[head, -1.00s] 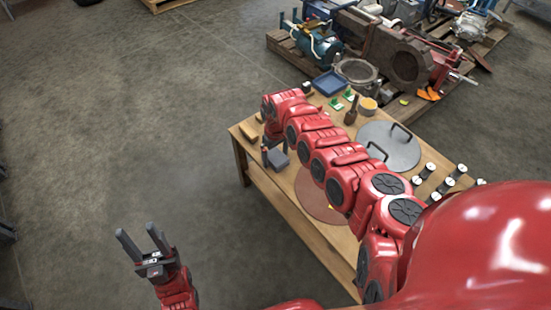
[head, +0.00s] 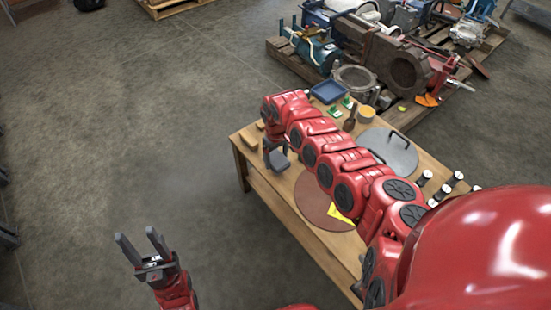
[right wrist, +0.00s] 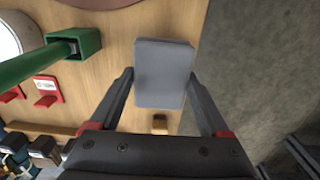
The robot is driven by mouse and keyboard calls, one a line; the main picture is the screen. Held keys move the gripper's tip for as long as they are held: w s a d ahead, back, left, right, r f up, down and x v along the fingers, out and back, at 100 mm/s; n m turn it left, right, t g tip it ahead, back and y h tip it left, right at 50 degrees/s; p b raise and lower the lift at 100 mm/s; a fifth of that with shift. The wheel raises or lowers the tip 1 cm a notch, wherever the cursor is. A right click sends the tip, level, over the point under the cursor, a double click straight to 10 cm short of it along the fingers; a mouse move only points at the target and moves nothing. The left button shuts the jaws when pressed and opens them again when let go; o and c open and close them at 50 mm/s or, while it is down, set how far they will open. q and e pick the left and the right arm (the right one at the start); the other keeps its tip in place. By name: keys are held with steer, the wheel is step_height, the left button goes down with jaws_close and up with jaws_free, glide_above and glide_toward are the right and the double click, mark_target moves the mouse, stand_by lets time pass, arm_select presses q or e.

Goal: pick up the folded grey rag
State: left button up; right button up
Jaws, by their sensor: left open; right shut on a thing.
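The folded grey rag (head: 279,160) is a small flat grey pad at the near left part of the wooden table. In the right wrist view the rag (right wrist: 163,73) lies between the two dark fingers of my right gripper (right wrist: 160,84). That gripper is shut on it, one finger at each side. Its arm hides part of the gripper in the head view. I cannot tell whether the rag touches the tabletop. My left gripper (head: 138,240) is open and empty, over the floor left of the table.
The wooden table (head: 265,185) carries a brown disc (head: 312,197), a round grey lid with handles (head: 398,160), a blue tray (head: 328,92) and several white-topped cylinders. A wooden block (head: 248,143) lies near the rag. Pallets with machine parts stand behind.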

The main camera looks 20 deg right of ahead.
steer(key=s+p, duration=0.3)
steer(key=s, duration=0.1)
steer(key=s+d+r+p, duration=0.1)
steer(key=s+p, duration=0.2)
steer(key=s, duration=0.1)
steer(key=s+p, duration=0.4)
steer(key=s, duration=0.1)
steer(key=shift+d+r, duration=0.3)
steer(key=shift+d, duration=0.1)
steer(key=shift+s+d+f+p, duration=0.15)
steer(key=shift+s+p, duration=0.6)
steer(key=shift+s, duration=0.5)
